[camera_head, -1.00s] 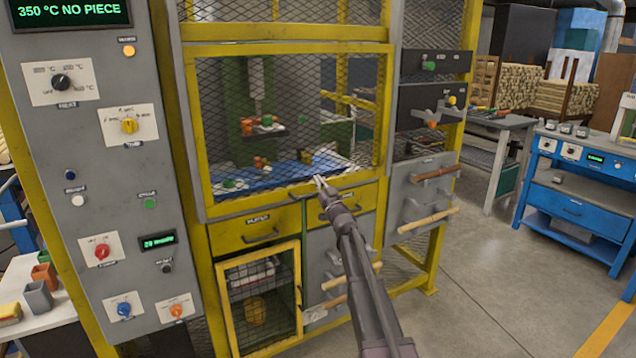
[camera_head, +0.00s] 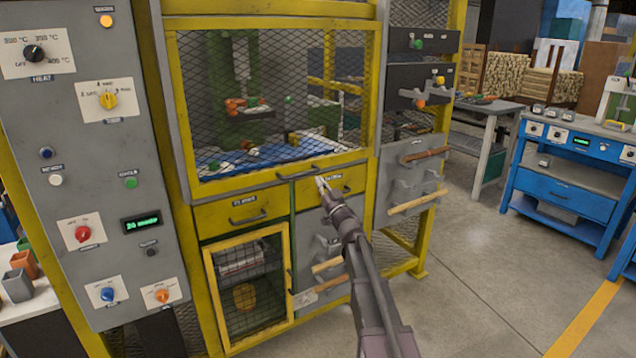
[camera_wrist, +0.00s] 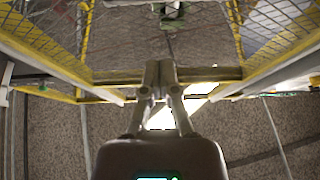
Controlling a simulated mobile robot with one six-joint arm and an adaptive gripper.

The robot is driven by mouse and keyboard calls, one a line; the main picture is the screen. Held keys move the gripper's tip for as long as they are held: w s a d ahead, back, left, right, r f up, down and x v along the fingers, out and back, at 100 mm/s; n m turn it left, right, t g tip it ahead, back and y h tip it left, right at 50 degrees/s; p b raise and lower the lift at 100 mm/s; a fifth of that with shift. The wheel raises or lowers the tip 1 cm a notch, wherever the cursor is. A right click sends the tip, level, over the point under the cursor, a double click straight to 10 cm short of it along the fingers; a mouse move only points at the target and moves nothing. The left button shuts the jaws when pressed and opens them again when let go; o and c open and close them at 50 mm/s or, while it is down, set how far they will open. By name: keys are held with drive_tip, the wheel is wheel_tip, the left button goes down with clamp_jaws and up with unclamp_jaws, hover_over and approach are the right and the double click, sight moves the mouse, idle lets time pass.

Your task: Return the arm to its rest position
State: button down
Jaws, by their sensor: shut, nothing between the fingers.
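My gripper (camera_head: 321,184) shows at the end of my dark arm, in front of the yellow-framed machine (camera_head: 185,130), near the right one of its two yellow drawers (camera_head: 330,196). In the wrist view my gripper (camera_wrist: 158,66) points toward a yellow frame with mesh, and its two fingers are together with nothing between them. My arm reaches up from the bottom of the head view and covers part of the lower grey front. I cannot tell how far the fingertips are from the drawer.
A grey control panel (camera_head: 95,200) with knobs stands at the left. A mesh window and bars with wooden handles (camera_head: 418,200) are close by. A blue bench (camera_head: 565,195) stands at the right. Concrete floor (camera_head: 480,270) is free between them.

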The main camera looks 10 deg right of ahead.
idle(0.3)
drive_tip(key=s+d+f+m+g+h, duration=0.1)
drive_tip(key=s+f+m+g+h, duration=0.35)
drive_tip(key=s+f+g, duration=0.35)
drive_tip(key=s+d+f+m+g+h, duration=0.1)
drive_tip(key=s+f+m+g+h, duration=0.2)
drive_tip(key=s+f+h, duration=0.5)
drive_tip(key=s+a+f+n+g+y, duration=0.2)
drive_tip(key=s+a+f+g+y, duration=0.25)
drive_tip(key=s, duration=0.55)
drive_tip(key=s+a+f+n+g+y, duration=0.1)
drive_tip(key=s+a+f+g, duration=0.3)
drive_tip(key=s+f+g, duration=0.45)
drive_tip(key=s+r+t+p, duration=0.1)
drive_tip(key=s+r+p, duration=0.2)
drive_tip(key=r+p, duration=2.2)
wheel_tip(320, 180, up, 2)
drive_tip(key=shift+a+r+n+t+p, duration=0.25)
drive_tip(key=shift+a+n+t+p, duration=0.05)
drive_tip(key=shift+n+t+p, duration=0.1)
